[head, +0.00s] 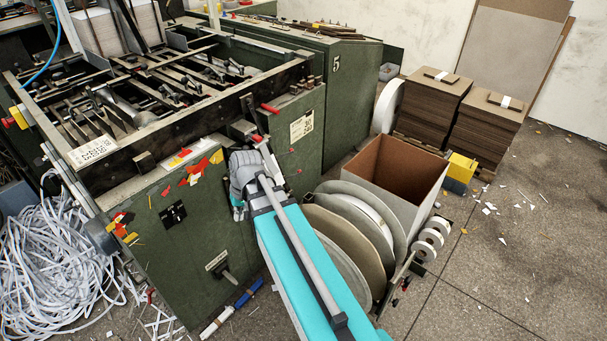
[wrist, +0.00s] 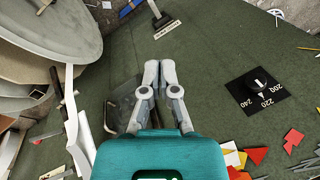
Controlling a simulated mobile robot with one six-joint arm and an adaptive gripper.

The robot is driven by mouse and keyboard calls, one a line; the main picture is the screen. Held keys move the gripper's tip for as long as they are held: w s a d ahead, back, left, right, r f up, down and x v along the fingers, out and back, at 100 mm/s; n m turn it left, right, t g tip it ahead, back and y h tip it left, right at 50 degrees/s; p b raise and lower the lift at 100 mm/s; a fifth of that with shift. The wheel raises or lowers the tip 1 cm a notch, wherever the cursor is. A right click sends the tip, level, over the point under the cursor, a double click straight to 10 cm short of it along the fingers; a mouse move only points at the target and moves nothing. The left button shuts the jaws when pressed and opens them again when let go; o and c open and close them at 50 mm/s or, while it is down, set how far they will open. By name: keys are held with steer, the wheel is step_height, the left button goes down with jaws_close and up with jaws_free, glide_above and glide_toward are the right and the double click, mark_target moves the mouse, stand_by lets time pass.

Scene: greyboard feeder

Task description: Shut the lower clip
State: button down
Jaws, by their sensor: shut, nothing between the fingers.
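My gripper (wrist: 160,72) is shut with its fingertips together and nothing between them. In the wrist view it is in front of the green machine panel (wrist: 215,60); I cannot tell whether it touches it. A dark, glossy flat part (wrist: 121,103) is just left of the fingers, partly hidden by them. In the head view my grey wrist hides the fingers in front of the green machine (head: 150,235). Red-tipped handles (head: 269,108) show on the machine's edge above my wrist. I cannot make out for certain which part is the lower clip, or whether it is open.
A dial (wrist: 258,92) and a black lever (wrist: 160,15) are on the panel. Large reel discs (head: 335,230) and an open brown box (head: 397,168) stand right of my arm. White strip scrap (head: 50,260) lies at left. The floor (head: 510,270) at right is mostly clear.

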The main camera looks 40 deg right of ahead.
steer(key=w+d+f+m+t+y+b, duration=0.2)
steer(key=w+d+m+b, duration=0.15)
steer(key=d, duration=0.55)
steer(key=w+d+f+m+t+y+b, duration=0.25)
steer(key=w+d+b, duration=0.25)
steer(key=d, duration=0.4)
steer(key=d+m+t+b, duration=0.3)
steer(key=d+t+b, duration=0.3)
steer(key=d, duration=1.6)
steer(key=shift+w+d+f+m+b, duration=0.25)
steer(key=shift+f+m+b, duration=0.15)
steer(key=shift+b, duration=0.1)
steer(key=shift+y, duration=0.25)
steer(key=b+x, duration=0.4)
steer(key=x, duration=0.6)
steer(key=shift+s+a+r+p, duration=0.2)
steer(key=shift+s+a+p, duration=0.05)
steer(key=shift+s+a, duration=0.5)
steer(key=shift+s+a+r+p, duration=0.25)
steer(key=shift+s+a, duration=0.25)
steer(key=shift+s, duration=0.35)
steer(key=shift+s+d, duration=0.1)
steer(key=shift+s, duration=0.05)
